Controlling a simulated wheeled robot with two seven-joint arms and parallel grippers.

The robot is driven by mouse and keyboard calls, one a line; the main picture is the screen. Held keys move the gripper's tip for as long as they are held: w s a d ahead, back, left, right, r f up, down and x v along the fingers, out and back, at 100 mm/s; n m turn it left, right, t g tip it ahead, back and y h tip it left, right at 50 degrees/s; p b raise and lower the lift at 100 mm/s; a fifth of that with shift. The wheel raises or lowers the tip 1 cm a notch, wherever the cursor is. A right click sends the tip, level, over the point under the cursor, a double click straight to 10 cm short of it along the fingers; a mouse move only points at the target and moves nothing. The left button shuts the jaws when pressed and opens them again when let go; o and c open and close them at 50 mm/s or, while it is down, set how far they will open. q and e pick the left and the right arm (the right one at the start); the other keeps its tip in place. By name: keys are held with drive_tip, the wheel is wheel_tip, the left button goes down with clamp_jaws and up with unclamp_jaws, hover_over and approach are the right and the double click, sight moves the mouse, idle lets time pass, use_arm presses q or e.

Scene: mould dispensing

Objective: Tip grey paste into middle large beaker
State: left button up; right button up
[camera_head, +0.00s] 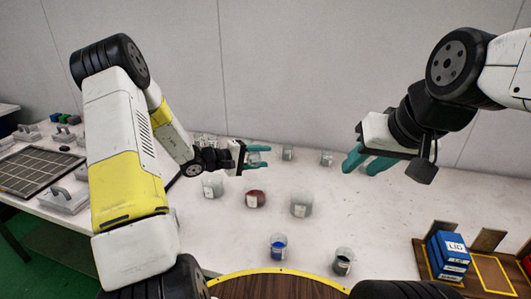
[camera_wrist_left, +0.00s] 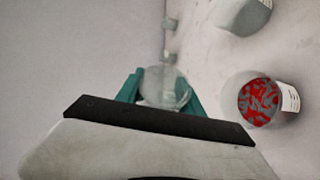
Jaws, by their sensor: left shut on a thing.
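My left gripper (camera_head: 262,156) is shut on a small clear beaker, which shows between the teal fingers in the left wrist view (camera_wrist_left: 165,88). It looks mostly clear; whether paste clings inside I cannot tell. The gripper is behind the middle large beaker (camera_head: 256,200), apart from it. That beaker stands upright and has a white label. In the left wrist view the middle beaker (camera_wrist_left: 262,100) holds red material with grey streaks. My right gripper (camera_head: 368,161) is raised at the right, its teal fingers apart and empty.
Large beakers stand left (camera_head: 212,186) and right (camera_head: 301,205) of the middle one. Two small beakers (camera_head: 287,153) (camera_head: 326,158) stand at the back. A blue-filled beaker (camera_head: 278,247) and a dark-filled beaker (camera_head: 343,262) are in front. Blue boxes (camera_head: 447,255) stand front right.

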use_arm(q)
wheel_tip(320, 180, up, 2)
drive_tip(key=n+g, duration=0.9)
drive_tip(key=n, duration=0.1)
drive_tip(key=shift+r, duration=0.15)
idle(0.4)
